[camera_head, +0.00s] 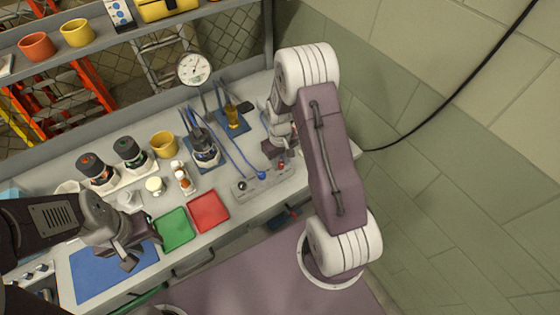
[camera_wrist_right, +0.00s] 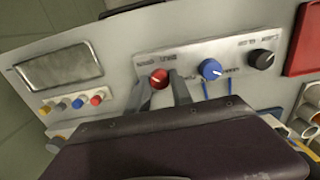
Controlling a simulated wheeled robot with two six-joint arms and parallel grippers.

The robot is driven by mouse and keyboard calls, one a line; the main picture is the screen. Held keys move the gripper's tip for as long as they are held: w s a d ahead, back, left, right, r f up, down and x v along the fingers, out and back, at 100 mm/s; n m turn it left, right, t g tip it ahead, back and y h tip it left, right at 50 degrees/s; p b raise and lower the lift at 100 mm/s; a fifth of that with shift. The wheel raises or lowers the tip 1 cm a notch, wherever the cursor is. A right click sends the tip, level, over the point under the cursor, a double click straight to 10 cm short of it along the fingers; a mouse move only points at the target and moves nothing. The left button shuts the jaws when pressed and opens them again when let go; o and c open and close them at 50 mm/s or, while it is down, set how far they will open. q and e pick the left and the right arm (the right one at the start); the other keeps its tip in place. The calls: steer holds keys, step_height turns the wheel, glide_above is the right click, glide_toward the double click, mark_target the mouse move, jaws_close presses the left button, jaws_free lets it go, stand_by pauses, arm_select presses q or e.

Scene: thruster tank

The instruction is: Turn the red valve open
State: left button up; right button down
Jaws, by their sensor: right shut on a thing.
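The red valve (camera_wrist_right: 159,77) is a round red knob on a light grey panel (camera_wrist_right: 200,50). In the wrist view it sits between the two dark fingers of my right gripper (camera_wrist_right: 161,92), which is shut on it. In the head view my right gripper (camera_head: 279,157) is over the right end of the panel, and the red valve (camera_head: 282,166) shows just below it. Whether the valve is turned cannot be told. My left gripper (camera_head: 143,251) is open and empty above the blue mat (camera_head: 95,275) at the lower left.
A blue knob (camera_wrist_right: 210,69) and a black knob (camera_wrist_right: 261,59) sit on the same panel beside the red valve. A round gauge (camera_head: 194,69) stands behind, with blue tubes near it. Green (camera_head: 174,229) and red (camera_head: 208,211) trays lie on the bench's front, left of the panel.

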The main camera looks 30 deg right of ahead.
mark_target(280, 164)
steer(key=shift+w+r, duration=0.1)
steer(key=c, duration=1.1)
jaws_free()
step_height(280, 164, up, 9)
steer(key=shift+r+b, duration=0.1)
steer(key=shift+b, duration=0.35)
steer(key=shift+m+t, duration=0.6)
steer(key=s+a, duration=0.2)
steer(key=s, duration=0.2)
steer(key=s+a+r, duration=0.1)
steer(key=s+a, duration=0.2)
steer(key=s, duration=0.1)
steer(key=s+a+r, duration=0.1)
steer(key=s+a, duration=0.1)
steer(key=s, duration=0.3)
steer(key=shift+a+r, duration=0.2)
steer(key=shift+a, duration=0.1)
